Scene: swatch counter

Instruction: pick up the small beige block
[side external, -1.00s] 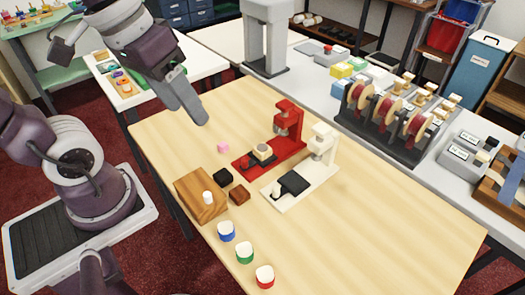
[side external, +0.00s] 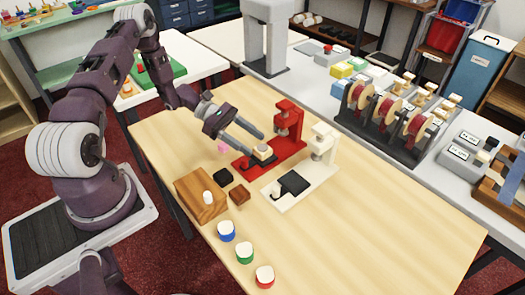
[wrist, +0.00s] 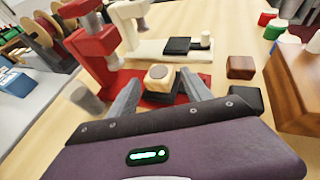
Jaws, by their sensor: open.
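The small beige block (side external: 264,152) sits on the dark pad of the red press-like stand (side external: 289,125). In the wrist view the beige block (wrist: 157,78) has a grey round patch on its top and rests on the black pad of the red base (wrist: 128,79). My gripper (side external: 259,144) is open and reaches low toward the block from the left. In the wrist view my gripper's (wrist: 163,88) two fingers stand on either side of the block's near side, with nothing held. I cannot tell whether either finger touches it.
A cream stand (side external: 322,146) with a black pad is beside the red one. A pink cube (side external: 223,147), a black block (side external: 223,176), a brown block (side external: 239,195) and a wooden box (side external: 190,196) are nearby. The table's right side (side external: 400,220) is clear.

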